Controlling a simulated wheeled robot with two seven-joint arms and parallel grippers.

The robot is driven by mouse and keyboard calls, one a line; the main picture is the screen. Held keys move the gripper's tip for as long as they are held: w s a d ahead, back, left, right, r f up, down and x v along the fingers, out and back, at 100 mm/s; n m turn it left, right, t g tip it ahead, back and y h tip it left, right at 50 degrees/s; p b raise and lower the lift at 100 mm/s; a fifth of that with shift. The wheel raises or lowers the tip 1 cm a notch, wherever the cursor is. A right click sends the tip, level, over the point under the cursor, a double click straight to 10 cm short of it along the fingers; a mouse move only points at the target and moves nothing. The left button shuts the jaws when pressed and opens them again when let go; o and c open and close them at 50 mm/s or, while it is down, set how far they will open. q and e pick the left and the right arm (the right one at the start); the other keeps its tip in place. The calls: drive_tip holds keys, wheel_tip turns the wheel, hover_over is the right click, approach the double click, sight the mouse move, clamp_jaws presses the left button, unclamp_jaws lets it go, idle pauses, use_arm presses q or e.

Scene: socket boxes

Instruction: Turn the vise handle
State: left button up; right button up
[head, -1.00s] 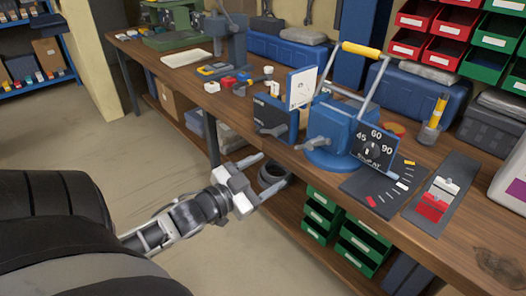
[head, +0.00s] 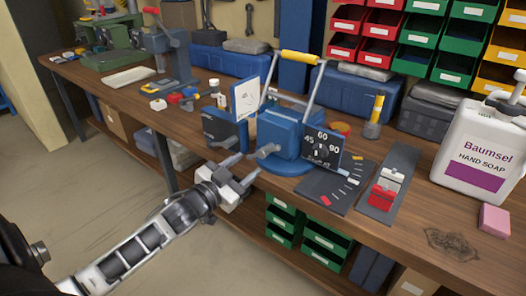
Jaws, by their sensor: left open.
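A blue vise (head: 281,133) stands on a round blue base near the bench's front edge. A small grey handle (head: 267,151) sticks out at its front left. A bar with a yellow grip (head: 301,57) rises on two grey arms above the vise. A black dial plate (head: 321,151) marked 45, 60 and 90 stands at its right. My left gripper (head: 249,164) is open and empty, with its two fingers pointing toward the grey handle from the lower left. I cannot tell whether a finger touches the vise. My right gripper is not in view.
Red and white blocks (head: 385,188) lie on a dark mat at right. A soap jug (head: 481,150) and pink sponge (head: 494,219) are farther right. Green drawers (head: 325,240) sit below the bench top.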

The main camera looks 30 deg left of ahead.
sight(260, 155)
use_arm(q)
drive_tip(key=w, duration=0.8)
drive_tip(key=shift+w+d, duration=0.25)
drive_tip(key=shift+d, duration=0.1)
drive_tip(key=c, duration=1)
